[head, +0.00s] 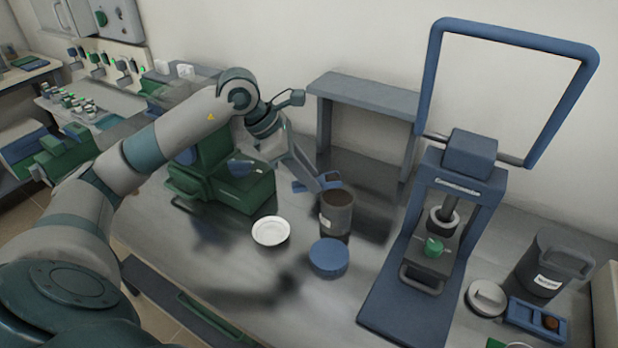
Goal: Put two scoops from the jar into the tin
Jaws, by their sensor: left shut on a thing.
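The jar (337,217) is a dark open cylinder with a pale label and brown contents near its rim. It stands upright in the middle of the bench. A shallow white round dish (270,232), which looks like the tin, lies left of it and seems empty. My right gripper is out of view.
A round blue lid (329,258) lies in front of the jar. A green device (240,187) stands left and a blue press (440,220) right. A grey shelf (365,95) stands behind. A grey canister (540,265) is far right. The bench's front left is clear.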

